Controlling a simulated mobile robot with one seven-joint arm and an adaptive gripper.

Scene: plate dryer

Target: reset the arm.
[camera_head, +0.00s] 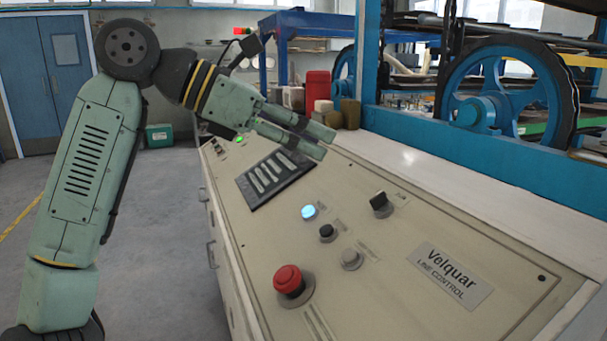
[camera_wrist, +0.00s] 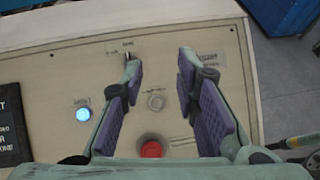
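My gripper (camera_head: 321,143) is above the far part of the beige control panel (camera_head: 390,290) in the head view. In the wrist view my gripper (camera_wrist: 160,65) has its two fingers well apart, with nothing between them but the panel's surface behind. The fingers look clear of the panel's controls, but the exact height is hard to tell.
The panel carries a red mushroom button (camera_head: 289,280), a lit blue button (camera_head: 309,212), a black button (camera_head: 327,232), a grey button (camera_head: 351,259) and a black selector switch (camera_head: 380,204). A blue-framed machine (camera_head: 460,150) stands behind. Open floor (camera_head: 165,240) lies left.

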